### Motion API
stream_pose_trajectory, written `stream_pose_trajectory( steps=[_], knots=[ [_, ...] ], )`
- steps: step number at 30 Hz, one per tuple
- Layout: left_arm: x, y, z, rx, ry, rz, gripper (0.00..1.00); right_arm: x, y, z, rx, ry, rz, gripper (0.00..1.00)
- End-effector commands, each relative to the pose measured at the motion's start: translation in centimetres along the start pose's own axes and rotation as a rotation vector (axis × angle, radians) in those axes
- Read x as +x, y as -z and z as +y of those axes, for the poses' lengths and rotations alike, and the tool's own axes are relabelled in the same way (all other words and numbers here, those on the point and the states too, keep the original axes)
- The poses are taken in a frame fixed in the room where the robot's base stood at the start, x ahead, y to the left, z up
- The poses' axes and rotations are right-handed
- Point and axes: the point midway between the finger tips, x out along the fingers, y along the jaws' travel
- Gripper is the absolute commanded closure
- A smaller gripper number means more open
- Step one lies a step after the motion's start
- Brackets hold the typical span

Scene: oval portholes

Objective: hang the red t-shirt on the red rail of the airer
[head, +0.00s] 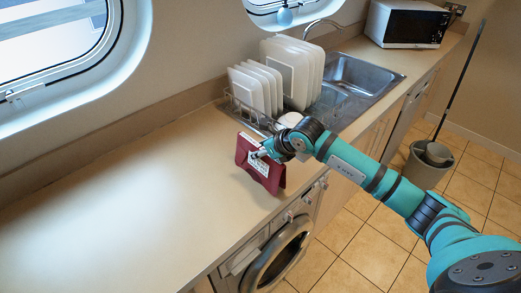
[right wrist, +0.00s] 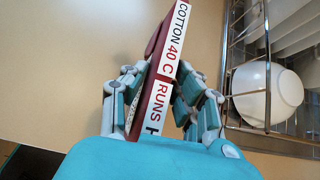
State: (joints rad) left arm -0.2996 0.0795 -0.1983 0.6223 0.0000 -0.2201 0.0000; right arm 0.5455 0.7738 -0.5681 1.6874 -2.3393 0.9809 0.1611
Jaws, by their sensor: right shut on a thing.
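A dark red, tent-shaped folded thing (head: 273,182) stands at the counter's front edge, above the washing machine. It looks more like a stiff folded sign than a t-shirt. No t-shirt, airer or red rail is in view. My left gripper is not in view.
A wire dish rack (head: 240,112) with white plates (head: 291,70) and a white bowl (right wrist: 266,93) stands close beyond the gripper. Behind are a sink (head: 362,76) and microwave (head: 407,24). The counter (head: 120,190) at left is clear. A mop bucket (head: 424,168) stands on the floor.

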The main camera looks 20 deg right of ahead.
Motion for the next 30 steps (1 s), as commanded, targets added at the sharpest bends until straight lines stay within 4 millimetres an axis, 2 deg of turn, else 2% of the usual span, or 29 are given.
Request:
stream_pose_trajectory(
  steps=[1,2,8,16,20,30],
  knots=[
    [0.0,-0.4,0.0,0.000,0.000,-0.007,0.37,0.0,-0.1,0.0,0.000,0.000,-0.001,1.00],
    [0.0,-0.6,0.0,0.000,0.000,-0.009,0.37,0.0,-0.1,0.0,0.000,0.000,-0.001,0.70],
    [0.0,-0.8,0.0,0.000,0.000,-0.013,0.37,0.0,-0.1,0.0,0.000,0.000,-0.001,0.44],
    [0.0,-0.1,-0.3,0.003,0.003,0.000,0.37,-0.1,0.0,0.0,0.000,0.001,0.001,0.44],
    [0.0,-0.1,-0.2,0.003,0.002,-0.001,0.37,-1.1,0.0,-0.1,-0.002,0.002,0.000,0.44],
    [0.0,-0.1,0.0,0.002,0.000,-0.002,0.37,-8.0,0.0,-0.2,-0.003,0.004,0.000,0.44]
  ],
)
